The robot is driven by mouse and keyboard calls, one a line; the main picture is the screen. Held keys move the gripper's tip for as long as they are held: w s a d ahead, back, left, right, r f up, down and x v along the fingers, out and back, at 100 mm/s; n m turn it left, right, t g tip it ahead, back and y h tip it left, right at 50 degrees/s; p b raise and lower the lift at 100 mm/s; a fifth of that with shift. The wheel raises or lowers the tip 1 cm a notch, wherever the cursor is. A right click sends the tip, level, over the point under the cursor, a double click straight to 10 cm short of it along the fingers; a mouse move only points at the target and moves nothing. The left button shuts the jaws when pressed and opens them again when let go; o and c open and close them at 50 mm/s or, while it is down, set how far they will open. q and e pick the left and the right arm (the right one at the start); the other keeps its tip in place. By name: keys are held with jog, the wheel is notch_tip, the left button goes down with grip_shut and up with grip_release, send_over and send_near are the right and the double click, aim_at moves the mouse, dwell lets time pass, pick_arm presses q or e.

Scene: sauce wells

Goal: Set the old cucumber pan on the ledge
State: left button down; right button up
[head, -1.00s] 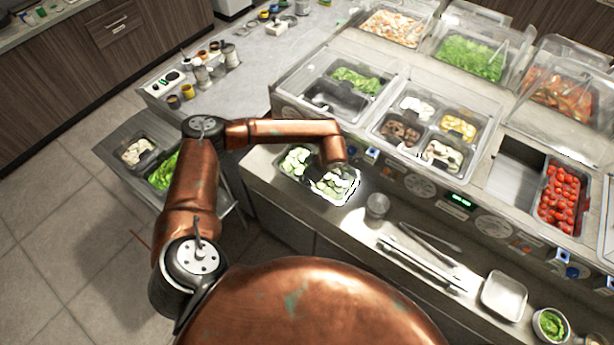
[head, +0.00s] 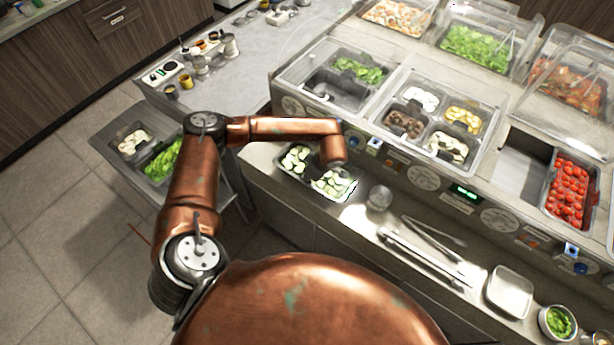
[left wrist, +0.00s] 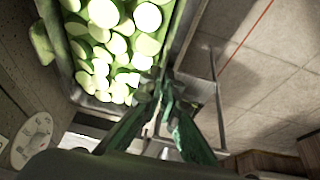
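The cucumber pan (head: 345,198), a dark pan of pale green slices, is at the left end of the steel ledge (head: 262,162) in the head view. It looks level; whether its base rests fully on the ledge is hard to tell. In the left wrist view the pan (left wrist: 176,40) fills the upper left, its rim running down to my fingers. My left gripper (left wrist: 165,95) has its green fingers closed together at the pan's rim, apparently pinching it. In the head view my wrist covers the gripper. My right gripper is not in view.
A metal cup (head: 379,197), tongs (head: 425,258) and an empty tray (head: 510,292) lie along the ledge to the right. A low cart (head: 112,150) with food pans is at left.

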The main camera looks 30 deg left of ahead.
pick_arm(q)
jog(key=shift+f+b, duration=0.3)
jog(key=shift+b, duration=0.1)
dwell(0.4)
jog(key=c, duration=2.1)
grip_release()
jog(key=shift+s+f, duration=0.1)
jog(key=shift+f, duration=0.05)
jog(key=v, duration=1.2)
